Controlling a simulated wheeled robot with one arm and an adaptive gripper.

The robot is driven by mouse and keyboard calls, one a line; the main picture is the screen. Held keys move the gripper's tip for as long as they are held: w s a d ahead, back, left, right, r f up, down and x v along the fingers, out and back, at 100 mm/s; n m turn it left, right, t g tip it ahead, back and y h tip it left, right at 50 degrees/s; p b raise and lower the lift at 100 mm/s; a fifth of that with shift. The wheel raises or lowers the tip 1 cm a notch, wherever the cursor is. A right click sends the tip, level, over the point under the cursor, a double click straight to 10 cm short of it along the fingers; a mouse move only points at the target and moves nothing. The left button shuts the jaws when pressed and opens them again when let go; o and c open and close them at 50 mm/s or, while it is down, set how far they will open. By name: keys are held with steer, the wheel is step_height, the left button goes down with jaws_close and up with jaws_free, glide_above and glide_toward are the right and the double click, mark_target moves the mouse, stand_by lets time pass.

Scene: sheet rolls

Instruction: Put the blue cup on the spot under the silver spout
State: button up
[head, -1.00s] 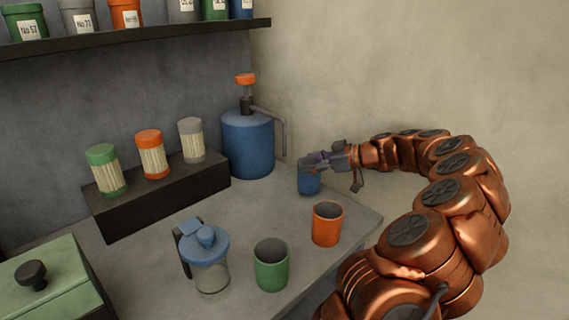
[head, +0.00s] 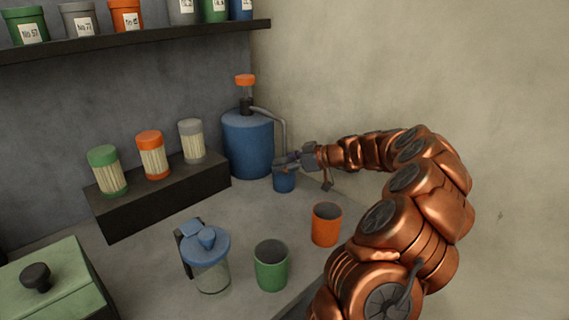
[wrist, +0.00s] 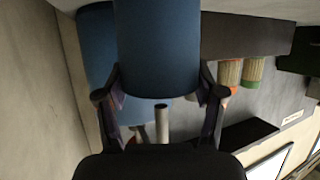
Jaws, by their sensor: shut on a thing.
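The blue cup (head: 284,180) is at the back right of the counter, close beside the blue dispenser (head: 247,145). My gripper (head: 290,163) is shut on the cup near its rim. In the wrist view the blue cup (wrist: 158,50) fills the space between my two fingers (wrist: 160,95). The silver spout (head: 284,135) bends out from the dispenser's top and points down, with its end just above or behind the cup and my fingers. The spot under the spout is hidden. I cannot tell whether the cup touches the counter.
An orange cup (head: 326,226) and a green cup (head: 271,266) stand at the front right. A lidded glass jug (head: 208,262) stands left of them. A dark step (head: 160,196) holds several lidded jars. The right wall is close to my arm.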

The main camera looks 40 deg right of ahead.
steer(key=shift+f, duration=0.15)
steer(key=o, duration=1.6)
steer(key=shift+r, duration=0.25)
steer(key=b+v, duration=0.1)
steer(key=v, duration=1.1)
